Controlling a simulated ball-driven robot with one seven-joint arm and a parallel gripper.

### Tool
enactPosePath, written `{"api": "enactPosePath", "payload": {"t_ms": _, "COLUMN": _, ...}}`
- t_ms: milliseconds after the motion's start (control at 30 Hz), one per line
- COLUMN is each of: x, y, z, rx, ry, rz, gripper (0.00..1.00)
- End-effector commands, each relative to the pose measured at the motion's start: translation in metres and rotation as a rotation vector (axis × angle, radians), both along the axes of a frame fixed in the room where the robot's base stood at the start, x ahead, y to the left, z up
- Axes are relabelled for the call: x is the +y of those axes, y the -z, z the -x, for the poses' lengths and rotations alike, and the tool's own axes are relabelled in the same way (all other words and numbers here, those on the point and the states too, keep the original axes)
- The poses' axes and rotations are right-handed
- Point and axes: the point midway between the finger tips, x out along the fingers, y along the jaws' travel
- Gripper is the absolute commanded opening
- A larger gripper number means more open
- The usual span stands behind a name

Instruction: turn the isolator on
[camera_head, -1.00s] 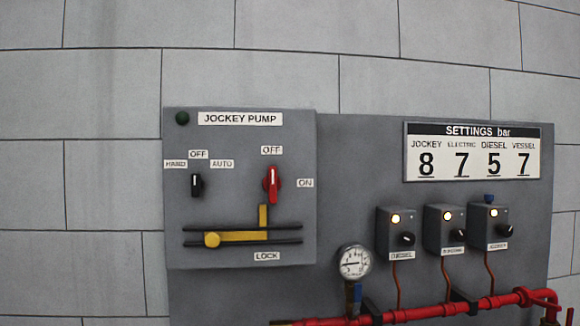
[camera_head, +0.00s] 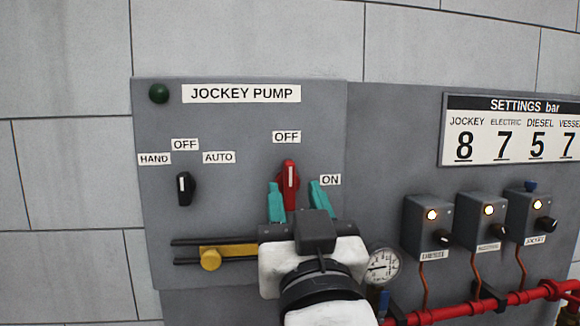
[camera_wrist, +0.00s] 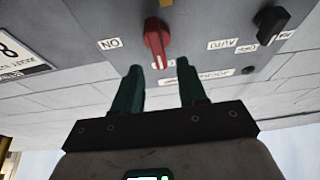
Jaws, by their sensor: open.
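The isolator is a red rotary handle (camera_head: 289,175) on the grey jockey pump panel (camera_head: 235,125). It stands upright, its white mark towards the OFF label (camera_head: 286,137). The ON label (camera_head: 330,180) is to its right. My gripper (camera_head: 295,187) is open in front of the panel, its teal fingers appearing on either side of the handle's lower part. In the wrist view, which is upside down, the red handle (camera_wrist: 155,42) lies beyond the open fingertips, nothing between them. The yellow lock slider (camera_head: 225,257) is on its rail; its right part is hidden behind my gripper.
A black HAND/OFF/AUTO selector (camera_head: 185,188) is left of the handle. A pressure gauge (camera_head: 382,266), several switch boxes with lit lamps (camera_head: 428,228) and a red pipe (camera_head: 470,308) lie to the right. A green lamp (camera_head: 158,93) is at the panel's top left.

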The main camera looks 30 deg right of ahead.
Motion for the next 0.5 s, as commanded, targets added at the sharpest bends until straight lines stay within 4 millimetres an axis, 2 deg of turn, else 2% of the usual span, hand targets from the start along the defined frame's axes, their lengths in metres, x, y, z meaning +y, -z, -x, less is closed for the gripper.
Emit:
{"api": "enactPosePath", "payload": {"t_ms": 33, "x": -0.003, "y": -0.007, "z": -0.008, "rx": 0.002, "ry": 0.002, "rz": 0.0, "gripper": 0.41}}
{"api": "enactPosePath", "payload": {"t_ms": 200, "x": -0.009, "y": -0.014, "z": -0.028, "rx": 0.001, "ry": 0.0, "rz": 0.0, "gripper": 0.41}}
{"api": "enactPosePath", "payload": {"t_ms": 500, "x": -0.013, "y": -0.016, "z": -0.039, "rx": 0.001, "ry": -0.001, "rz": 0.0, "gripper": 0.41}}
